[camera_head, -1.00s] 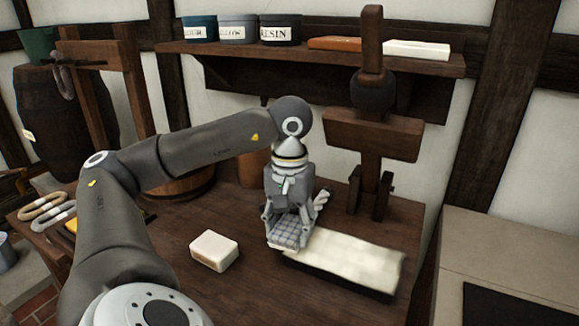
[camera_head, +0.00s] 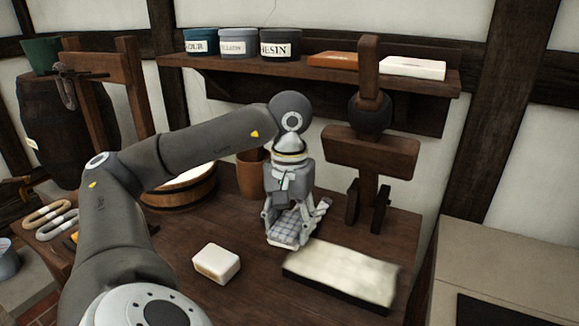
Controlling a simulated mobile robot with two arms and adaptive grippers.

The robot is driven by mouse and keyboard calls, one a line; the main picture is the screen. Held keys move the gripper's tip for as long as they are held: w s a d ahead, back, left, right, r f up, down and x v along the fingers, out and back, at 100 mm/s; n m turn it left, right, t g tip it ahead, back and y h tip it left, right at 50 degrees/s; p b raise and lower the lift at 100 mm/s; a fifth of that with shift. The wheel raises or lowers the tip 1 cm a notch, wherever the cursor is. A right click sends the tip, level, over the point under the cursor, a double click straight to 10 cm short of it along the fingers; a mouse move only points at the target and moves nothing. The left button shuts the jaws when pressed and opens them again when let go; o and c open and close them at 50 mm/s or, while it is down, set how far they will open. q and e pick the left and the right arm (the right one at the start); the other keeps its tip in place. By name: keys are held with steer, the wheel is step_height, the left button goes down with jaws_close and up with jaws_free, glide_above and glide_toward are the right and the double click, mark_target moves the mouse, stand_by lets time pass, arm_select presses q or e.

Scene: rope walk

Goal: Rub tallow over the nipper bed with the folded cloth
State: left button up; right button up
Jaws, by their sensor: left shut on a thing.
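My left gripper (camera_head: 287,212) is shut on the folded cloth (camera_head: 291,229), a grey checked pad. The gripper points down, with the cloth below its fingers. A pale flat slab on a dark base (camera_head: 343,270), which seems to be the nipper bed, lies on the table just right of and nearer than the cloth. I cannot tell whether the cloth touches the table or hangs just above it. A whitish block (camera_head: 216,263), possibly the tallow, sits left of the slab. My right gripper is not in view.
A wooden post with a crosspiece (camera_head: 370,152) stands behind the slab. A wooden tub (camera_head: 183,190) and a brown cup (camera_head: 250,174) stand behind my arm. Labelled pots (camera_head: 238,43) sit on the shelf (camera_head: 300,69). The table (camera_head: 245,296) is clear near the front.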

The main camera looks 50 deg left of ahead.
mark_target(289, 224)
arm_select(q)
steer(key=shift+r+p, duration=1.3)
steer(key=shift+r, duration=0.2)
